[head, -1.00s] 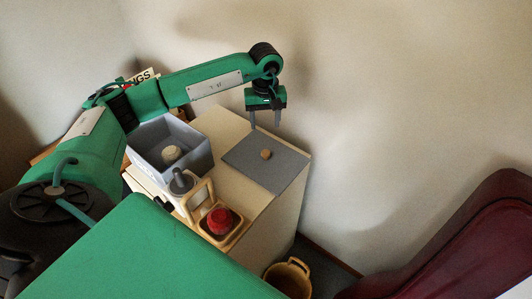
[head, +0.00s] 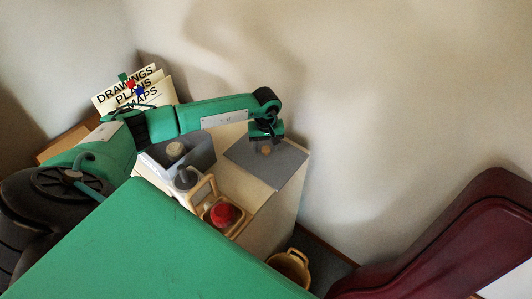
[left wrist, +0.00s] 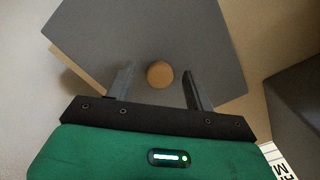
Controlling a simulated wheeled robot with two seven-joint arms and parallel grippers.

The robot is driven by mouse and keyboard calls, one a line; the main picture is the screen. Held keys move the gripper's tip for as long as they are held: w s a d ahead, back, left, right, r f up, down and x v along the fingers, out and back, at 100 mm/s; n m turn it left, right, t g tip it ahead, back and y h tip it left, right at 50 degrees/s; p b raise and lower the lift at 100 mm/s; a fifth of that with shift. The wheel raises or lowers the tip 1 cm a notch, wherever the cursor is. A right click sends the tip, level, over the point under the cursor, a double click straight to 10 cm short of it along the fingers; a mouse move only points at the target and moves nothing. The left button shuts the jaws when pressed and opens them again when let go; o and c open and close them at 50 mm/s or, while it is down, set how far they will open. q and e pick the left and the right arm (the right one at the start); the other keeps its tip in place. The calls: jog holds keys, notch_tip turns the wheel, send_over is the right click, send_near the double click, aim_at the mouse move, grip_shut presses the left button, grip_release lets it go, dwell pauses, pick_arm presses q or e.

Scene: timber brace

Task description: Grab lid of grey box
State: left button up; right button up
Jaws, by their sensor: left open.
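The grey lid (head: 287,165) lies flat on the cabinet top, with a round wooden knob (head: 265,150) at its middle. The grey box (head: 205,156) stands open to the left of the lid, with a pale round thing inside. My left gripper (head: 266,146) is over the lid, pointing down, open and empty. In the left wrist view the knob (left wrist: 160,74) shows between and just beyond the two fingertips (left wrist: 157,80), with the lid (left wrist: 150,30) behind. I cannot tell the exact height of the fingers above the lid. My right gripper is not in view.
A grey-topped bottle (head: 186,178) and a tan holder with a red item (head: 222,215) stand at the cabinet's near edge. Paper folders (head: 135,88) stand at the back left. A tan basket (head: 289,268) is on the floor. A dark red case (head: 440,240) is at right.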

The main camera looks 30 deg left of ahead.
pick_arm(q)
jog(key=c, duration=1)
jog(key=shift+c, duration=0.6)
jog(key=shift+r, duration=0.1)
